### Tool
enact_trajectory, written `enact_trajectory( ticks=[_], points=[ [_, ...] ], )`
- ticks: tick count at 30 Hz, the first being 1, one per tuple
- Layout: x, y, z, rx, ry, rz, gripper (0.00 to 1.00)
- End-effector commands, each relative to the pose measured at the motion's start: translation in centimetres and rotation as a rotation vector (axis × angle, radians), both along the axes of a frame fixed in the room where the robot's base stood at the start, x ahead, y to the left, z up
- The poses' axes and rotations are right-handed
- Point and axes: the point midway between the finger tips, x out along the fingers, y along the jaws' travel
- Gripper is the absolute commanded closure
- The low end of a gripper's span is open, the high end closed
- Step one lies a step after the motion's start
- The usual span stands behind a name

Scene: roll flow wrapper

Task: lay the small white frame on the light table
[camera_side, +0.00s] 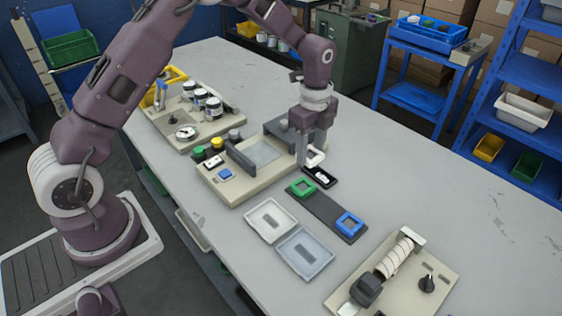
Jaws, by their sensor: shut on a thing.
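My gripper (314,150) is shut on the small white frame (317,158), which shows as a small pale ring at the fingertips. The fingers hide part of it. It is held over the dark strip's far end, just right of the beige unit. The light table appears to be the pale grey panel (263,153) on this beige unit; its surface looks bare. The frame is apart from the panel, to its right. Whether the frame touches anything below cannot be told.
The dark strip (322,212) bears a green frame (302,188), a blue frame (348,223) and a black end with white marks (321,177). A dark grey bar (240,158) stands left of the panel. Two shallow trays (272,219) (305,254) lie in front.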

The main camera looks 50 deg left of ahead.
Motion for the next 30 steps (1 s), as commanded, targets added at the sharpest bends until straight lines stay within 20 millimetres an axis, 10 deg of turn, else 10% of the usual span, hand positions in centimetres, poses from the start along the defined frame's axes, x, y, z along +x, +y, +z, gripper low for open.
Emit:
enact_trajectory(
  ticks=[6, 12, 30],
  points=[
    [-0.6, 11.4, 1.3, 0.000, -0.002, -0.002, 0.92],
    [-2.0, 16.9, 1.8, 0.000, -0.001, -0.018, 0.92],
    [-2.3, 17.4, -8.2, 0.001, 0.000, -0.022, 0.92]
  ],
)
